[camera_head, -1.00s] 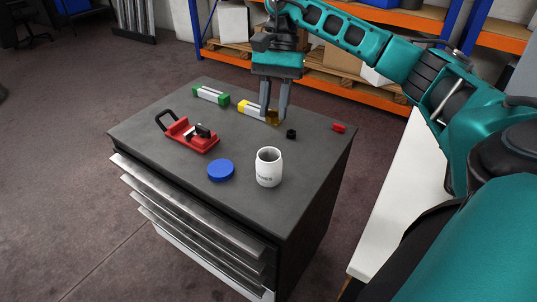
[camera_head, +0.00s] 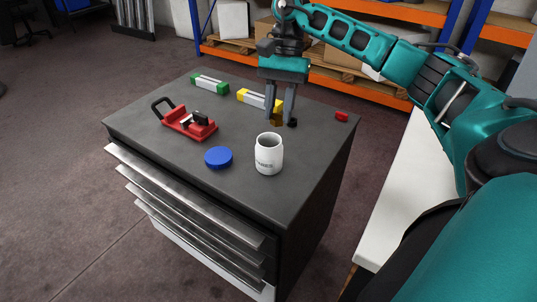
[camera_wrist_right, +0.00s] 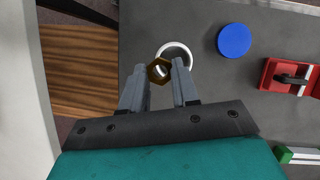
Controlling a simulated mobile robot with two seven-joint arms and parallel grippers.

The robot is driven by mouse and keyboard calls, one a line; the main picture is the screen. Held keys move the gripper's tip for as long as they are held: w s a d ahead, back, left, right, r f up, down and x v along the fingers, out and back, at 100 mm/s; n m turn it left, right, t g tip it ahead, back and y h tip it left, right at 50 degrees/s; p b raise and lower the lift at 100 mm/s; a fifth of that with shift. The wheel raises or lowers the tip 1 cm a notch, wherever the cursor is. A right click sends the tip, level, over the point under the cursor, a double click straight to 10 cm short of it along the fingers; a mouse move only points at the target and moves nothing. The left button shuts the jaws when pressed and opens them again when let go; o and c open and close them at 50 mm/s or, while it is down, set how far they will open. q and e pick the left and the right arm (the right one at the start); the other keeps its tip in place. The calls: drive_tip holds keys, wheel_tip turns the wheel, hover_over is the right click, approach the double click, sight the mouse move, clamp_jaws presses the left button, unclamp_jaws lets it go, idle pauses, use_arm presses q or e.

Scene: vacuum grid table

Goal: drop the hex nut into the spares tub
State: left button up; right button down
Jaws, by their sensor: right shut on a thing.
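The brass-coloured hex nut (camera_head: 276,121) is between the fingertips of my right gripper (camera_head: 281,119), which is shut on it above the table. The spares tub (camera_head: 268,156) is a white, open-mouthed jar standing upright, with partly legible dark lettering. In the head view it stands nearer the front than the nut; its round rim (camera_wrist_right: 187,52) shows in the wrist view. My left gripper is out of view.
A blue round lid (camera_head: 218,157) lies left of the tub. A red clamp-like tool (camera_head: 189,125), green-and-white (camera_head: 210,84) and yellow-and-white (camera_head: 258,98) blocks, a small black piece (camera_head: 293,122) and a red piece (camera_head: 341,117) are on the dark cabinet top (camera_head: 230,205).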

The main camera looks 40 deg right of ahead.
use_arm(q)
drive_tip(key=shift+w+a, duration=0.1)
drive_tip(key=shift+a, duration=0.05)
use_arm(e)
drive_tip(key=c, duration=0.8)
unclamp_jaws()
drive_tip(key=shift+r, duration=0.15)
use_arm(q)
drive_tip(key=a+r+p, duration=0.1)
drive_tip(key=p, duration=0.1)
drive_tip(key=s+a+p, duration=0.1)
drive_tip(key=p, duration=0.2)
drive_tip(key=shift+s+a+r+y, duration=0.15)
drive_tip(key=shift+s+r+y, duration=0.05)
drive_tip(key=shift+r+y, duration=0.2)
use_arm(e)
drive_tip(key=v, duration=1.2)
drive_tip(key=shift+w+d+r, duration=0.15)
drive_tip(key=shift+w+r, duration=0.05)
drive_tip(key=shift+r, duration=0.1)
